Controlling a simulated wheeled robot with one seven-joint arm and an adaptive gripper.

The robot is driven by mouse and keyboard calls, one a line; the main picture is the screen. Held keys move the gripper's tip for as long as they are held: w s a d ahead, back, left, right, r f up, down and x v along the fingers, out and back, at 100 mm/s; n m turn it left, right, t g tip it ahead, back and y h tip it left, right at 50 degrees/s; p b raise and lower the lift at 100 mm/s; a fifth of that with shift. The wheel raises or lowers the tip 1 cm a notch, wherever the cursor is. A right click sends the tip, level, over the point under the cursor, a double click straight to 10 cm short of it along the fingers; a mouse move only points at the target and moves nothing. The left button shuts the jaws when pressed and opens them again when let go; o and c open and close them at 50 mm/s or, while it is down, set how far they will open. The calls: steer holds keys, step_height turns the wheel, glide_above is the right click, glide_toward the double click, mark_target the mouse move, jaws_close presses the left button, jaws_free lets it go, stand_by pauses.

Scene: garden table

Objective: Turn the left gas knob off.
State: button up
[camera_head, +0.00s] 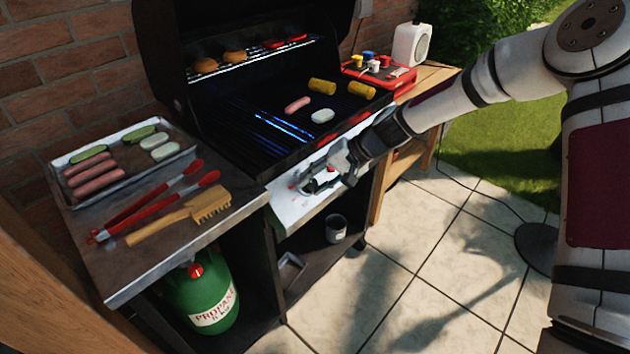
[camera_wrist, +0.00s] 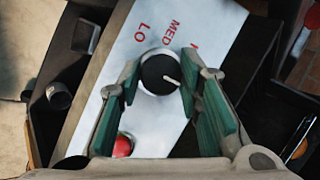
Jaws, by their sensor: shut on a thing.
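The gas knob (camera_wrist: 157,75) is a round black knob with a white pointer mark on the grill's pale control panel (camera_head: 292,213). In the wrist view it sits between the green-padded fingers of my gripper (camera_wrist: 161,82), which is shut on it. The pointer lies toward the lower right of that view. Red LO and MED lettering shows around the knob, with a further mark partly hidden. In the head view my gripper (camera_head: 308,184) is at the left part of the panel and hides the knob. Blue flames (camera_head: 285,128) show on the grill's left side.
A red button (camera_wrist: 123,146) is beside the left finger. The open grill (camera_head: 235,108) holds food above the panel. The left shelf carries a tray (camera_head: 190,150), red tongs (camera_head: 150,203) and a brush (camera_head: 209,205). A green propane tank (camera_head: 200,297) stands below.

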stand_by(0.5)
steer(key=o, duration=1.1)
steer(key=shift+a, duration=0.1)
steer(key=v, duration=1.2)
steer(key=s+d+r+t+h+p, duration=0.1)
steer(key=s+d+r, duration=0.4)
steer(key=s, duration=0.7)
steer(key=s+d+r+t+h+p, duration=0.1)
steer(key=s+d+r+h+p, duration=0.3)
steer(key=s+r, duration=0.5)
steer(key=s+d+r+t+h+p, duration=0.1)
steer(key=s+d+r, duration=0.6)
steer(key=s, duration=0.9)
steer(key=shift+s+r+h+p, duration=0.1)
steer(key=shift+r+h+p, duration=0.2)
steer(key=shift+h, duration=0.35)
steer(key=shift+s+r+h+p, duration=0.15)
steer(key=shift+h+p, duration=0.2)
steer(key=shift+h, duration=0.3)
